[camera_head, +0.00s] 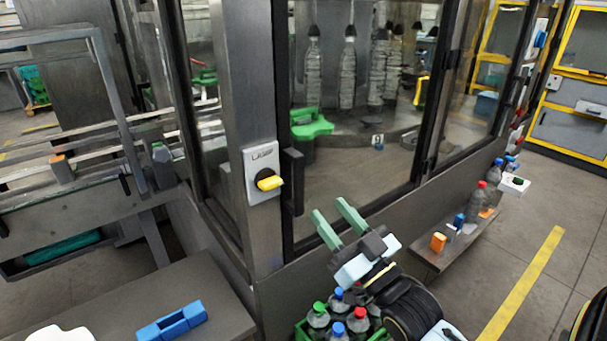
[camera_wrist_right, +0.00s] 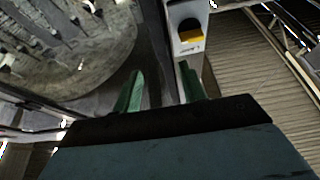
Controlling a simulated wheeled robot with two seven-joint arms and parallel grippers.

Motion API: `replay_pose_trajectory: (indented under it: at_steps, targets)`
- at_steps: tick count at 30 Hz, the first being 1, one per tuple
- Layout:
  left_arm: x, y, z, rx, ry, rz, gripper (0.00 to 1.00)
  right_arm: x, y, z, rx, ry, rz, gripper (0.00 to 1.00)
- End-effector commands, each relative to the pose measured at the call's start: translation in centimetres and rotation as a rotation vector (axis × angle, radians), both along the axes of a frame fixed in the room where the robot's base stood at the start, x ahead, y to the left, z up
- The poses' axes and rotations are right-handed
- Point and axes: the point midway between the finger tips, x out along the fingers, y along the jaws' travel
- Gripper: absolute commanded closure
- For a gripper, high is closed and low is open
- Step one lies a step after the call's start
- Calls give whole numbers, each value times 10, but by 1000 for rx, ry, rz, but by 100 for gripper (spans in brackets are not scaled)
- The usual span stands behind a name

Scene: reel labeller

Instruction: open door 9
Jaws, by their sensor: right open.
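Door 9 is a glass door in a dark frame, marked by a small "9" label (camera_head: 377,139) on its pane in the head view. It looks closed. Its black upright handle (camera_head: 293,181) is at the left edge of the door. My right gripper (camera_head: 327,207) is open and empty, in front of the door and to the lower right of the handle, apart from it in the head view. In the right wrist view, the green fingers (camera_wrist_right: 160,72) point toward the door's dark frame edge. My left gripper is out of view.
A green crate of bottles (camera_head: 303,331) stands below my right gripper. A shelf (camera_head: 432,256) with small items is at right.

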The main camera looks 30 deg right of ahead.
Motion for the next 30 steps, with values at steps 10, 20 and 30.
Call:
replay_pose_trajectory:
  at_steps: [10,20,30]
  targets:
    - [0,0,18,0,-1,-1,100,61,5,28,-1,-2,0,58]
    - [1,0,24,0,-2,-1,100,89,7,37,-1,2,0,58]
    - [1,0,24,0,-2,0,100,90,7,37,0,3,0,65]
